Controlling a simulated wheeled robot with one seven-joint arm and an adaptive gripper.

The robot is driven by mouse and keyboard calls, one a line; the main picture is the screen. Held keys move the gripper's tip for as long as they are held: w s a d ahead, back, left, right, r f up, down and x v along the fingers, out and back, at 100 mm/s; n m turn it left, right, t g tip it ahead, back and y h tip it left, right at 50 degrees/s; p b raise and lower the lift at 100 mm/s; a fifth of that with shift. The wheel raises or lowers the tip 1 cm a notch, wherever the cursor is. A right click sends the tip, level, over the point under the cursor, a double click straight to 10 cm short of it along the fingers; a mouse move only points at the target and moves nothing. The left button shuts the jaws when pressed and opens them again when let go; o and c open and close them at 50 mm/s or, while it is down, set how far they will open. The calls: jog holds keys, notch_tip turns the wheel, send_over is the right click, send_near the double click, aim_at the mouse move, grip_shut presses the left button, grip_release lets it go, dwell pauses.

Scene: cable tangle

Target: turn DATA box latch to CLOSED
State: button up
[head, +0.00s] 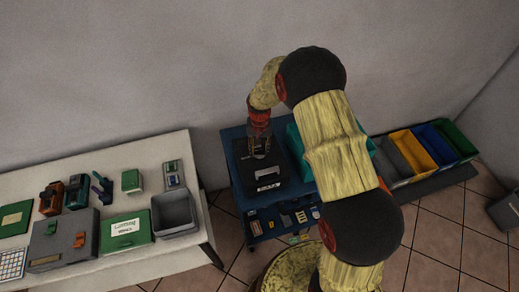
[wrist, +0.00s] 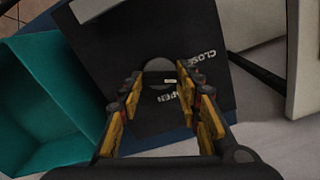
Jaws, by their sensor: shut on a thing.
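The DATA box is a black box (head: 277,173) with a white label on its front, standing on a blue cart; its label is too small to read in the head view. In the wrist view its dark top (wrist: 112,48) carries the printed words CLOSED and OPEN, the latter partly covered. The latch (wrist: 158,67) shows as a grey round part with a dark bar and a small pale mark, which lies between the two words. My gripper (wrist: 166,92) is over the box top with its yellow fingers on either side of the latch, shut on it. It also shows in the head view (head: 260,152).
A teal bin (wrist: 35,95) stands close beside the box. The blue cart (head: 236,161) has small parts along its front. A white table (head: 150,152) with boxes and a grey bin (head: 174,212) is at left. Several coloured bins (head: 411,150) stand at right.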

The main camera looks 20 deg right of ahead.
aim_at(260, 151)
jog(key=shift+n, duration=2)
jog(key=o, duration=1.2)
jog(key=shift+c, duration=0.2)
jog(key=shift+r, duration=0.15)
notch_tip(260, 151, up, 12)
